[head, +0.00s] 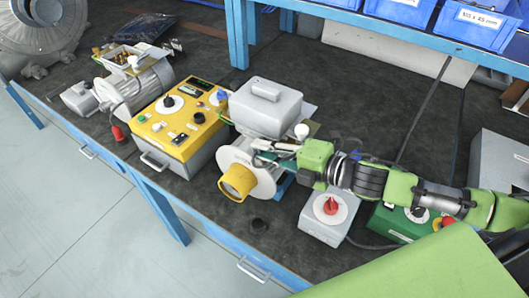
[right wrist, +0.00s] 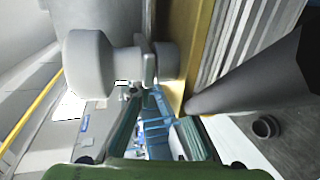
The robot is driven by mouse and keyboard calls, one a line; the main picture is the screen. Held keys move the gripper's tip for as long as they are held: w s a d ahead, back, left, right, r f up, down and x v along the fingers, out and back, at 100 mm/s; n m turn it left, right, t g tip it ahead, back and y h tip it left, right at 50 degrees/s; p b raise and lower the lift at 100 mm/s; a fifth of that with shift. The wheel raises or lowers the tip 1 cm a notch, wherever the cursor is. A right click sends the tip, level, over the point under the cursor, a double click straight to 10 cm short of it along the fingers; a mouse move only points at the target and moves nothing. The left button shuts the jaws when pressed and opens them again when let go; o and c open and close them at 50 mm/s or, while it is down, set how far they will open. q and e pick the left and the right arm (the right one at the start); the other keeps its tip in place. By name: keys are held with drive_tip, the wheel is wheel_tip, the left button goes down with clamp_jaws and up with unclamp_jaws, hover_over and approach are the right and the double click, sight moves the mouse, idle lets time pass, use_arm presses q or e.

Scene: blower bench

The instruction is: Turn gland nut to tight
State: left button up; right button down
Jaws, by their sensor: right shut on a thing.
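My right gripper (head: 268,152) comes in from the right, low beside the motor with the grey terminal box (head: 268,106). In the right wrist view its teal fingers (right wrist: 137,100) run up to a small grey fitting, and they are shut on what looks like the gland nut (right wrist: 149,68). A thick grey round body (right wrist: 90,65) adjoins the nut on the left. In the head view the gripper and arm hide the nut, and its tightness cannot be told. My left gripper is not in view.
A yellow control box (head: 180,125) stands left of the motor. The yellow cylinder (head: 237,182) and white flange (head: 262,182) face the bench's front. A grey box with a red knob (head: 330,206) and a green box (head: 398,222) lie near my arm.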

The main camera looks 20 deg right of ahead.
drive_tip(key=c, duration=1.9)
unclamp_jaws()
drive_tip(key=shift+s+d, duration=0.15)
drive_tip(key=shift+v, duration=3.75)
drive_tip(key=shift+s, duration=0.1)
